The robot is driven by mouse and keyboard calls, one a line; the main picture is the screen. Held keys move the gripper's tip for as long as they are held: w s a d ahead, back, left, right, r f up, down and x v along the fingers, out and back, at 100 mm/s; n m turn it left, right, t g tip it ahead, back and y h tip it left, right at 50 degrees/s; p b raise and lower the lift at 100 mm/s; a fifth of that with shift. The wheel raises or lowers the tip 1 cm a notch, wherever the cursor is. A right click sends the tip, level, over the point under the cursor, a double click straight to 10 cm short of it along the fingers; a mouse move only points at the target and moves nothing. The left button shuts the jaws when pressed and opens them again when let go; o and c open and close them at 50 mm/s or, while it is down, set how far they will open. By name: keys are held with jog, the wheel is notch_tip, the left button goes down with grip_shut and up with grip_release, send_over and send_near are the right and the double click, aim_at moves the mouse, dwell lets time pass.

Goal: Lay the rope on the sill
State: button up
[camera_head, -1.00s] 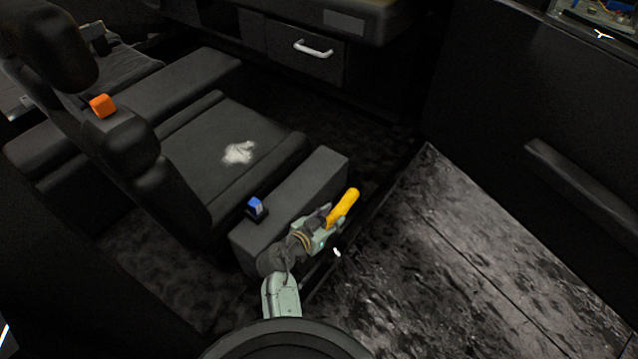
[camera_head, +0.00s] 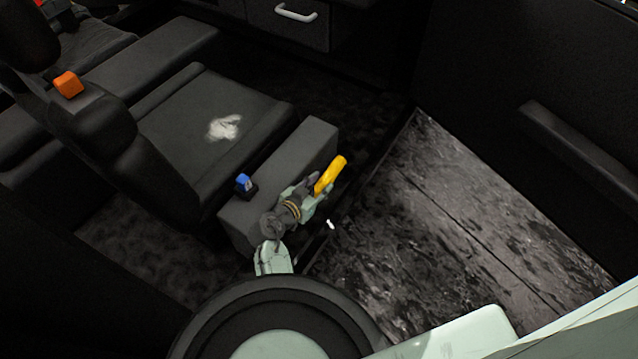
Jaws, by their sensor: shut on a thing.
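My gripper (camera_head: 311,188) is beside the long grey box-shaped block next to the seat. It is shut on a thick, bright yellow, rounded piece (camera_head: 330,175), which sticks out up and to the right. This piece is the only thing in view that could be the rope; its strands are too small to tell. The dark sill (camera_head: 382,142) runs along the edge of the car floor, to the right of the gripper. The yellow piece appears above or near it; I cannot tell whether they touch. The fingertips are partly hidden.
The black seat (camera_head: 200,130) has a white crumpled patch (camera_head: 224,127). An orange block (camera_head: 68,84) sits further left. A small white object (camera_head: 330,224) lies by the sill. Open ground (camera_head: 450,220) lies right.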

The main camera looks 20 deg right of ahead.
aim_at(319, 205)
jog(key=shift+f+b, duration=1.75)
jog(key=shift+f, duration=1.5)
jog(key=shift+f+b, duration=0.4)
jog(key=o, duration=1.3)
jog(key=v, duration=0.7)
jog(key=shift+s+a+r, duration=0.15)
jog(key=shift+a, duration=0.05)
